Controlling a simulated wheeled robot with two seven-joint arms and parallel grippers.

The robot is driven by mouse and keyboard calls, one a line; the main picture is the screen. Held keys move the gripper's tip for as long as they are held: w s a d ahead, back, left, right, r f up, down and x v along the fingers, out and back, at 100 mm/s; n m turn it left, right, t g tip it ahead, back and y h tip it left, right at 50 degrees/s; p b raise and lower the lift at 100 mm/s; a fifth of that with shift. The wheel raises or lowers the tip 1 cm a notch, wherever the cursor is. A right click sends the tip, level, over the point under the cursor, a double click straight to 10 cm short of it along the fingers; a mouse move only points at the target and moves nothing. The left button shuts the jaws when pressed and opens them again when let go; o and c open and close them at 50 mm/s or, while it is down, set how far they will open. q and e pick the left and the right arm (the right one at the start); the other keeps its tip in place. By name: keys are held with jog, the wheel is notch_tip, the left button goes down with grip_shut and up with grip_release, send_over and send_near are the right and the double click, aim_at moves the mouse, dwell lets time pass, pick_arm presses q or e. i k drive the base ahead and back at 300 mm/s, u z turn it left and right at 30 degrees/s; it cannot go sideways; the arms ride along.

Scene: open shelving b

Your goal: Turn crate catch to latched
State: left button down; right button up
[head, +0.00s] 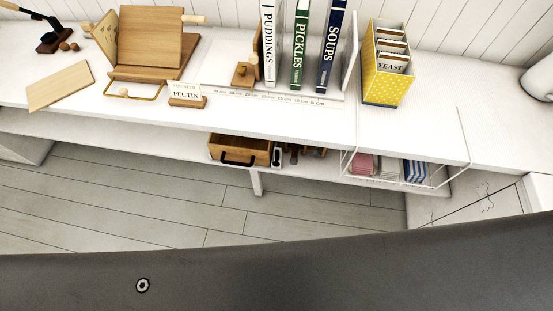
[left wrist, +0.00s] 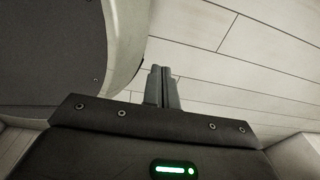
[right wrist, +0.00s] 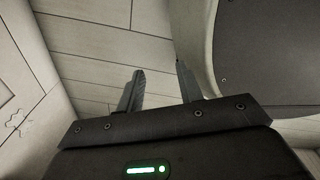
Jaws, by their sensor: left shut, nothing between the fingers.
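A brown wooden crate (head: 262,157) with a black front handle (head: 238,160) sits on the lower shelf in the head view, partly under the upper board. A small white and dark piece (head: 277,156) stands at its right side; I cannot tell whether it is the crate catch or how it is turned. My left gripper (left wrist: 161,68) is shut and empty in the left wrist view, over the floor. My right gripper (right wrist: 160,70) is open and empty in the right wrist view, also over the floor. Neither gripper shows in the head view, and both are away from the crate.
The white upper shelf (head: 130,110) overhangs the crate. It carries books (head: 300,45), a yellow box (head: 385,85), a wooden stand (head: 150,45) and a PECTIN sign (head: 187,95). A wire basket (head: 440,183) is right of the crate. The floor (head: 130,200) in front is clear.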

aim_at(275, 164)
jog(key=k, duration=0.5)
jog(key=z, duration=1.9)
jog(key=i, duration=1)
jog(key=u, duration=2.15)
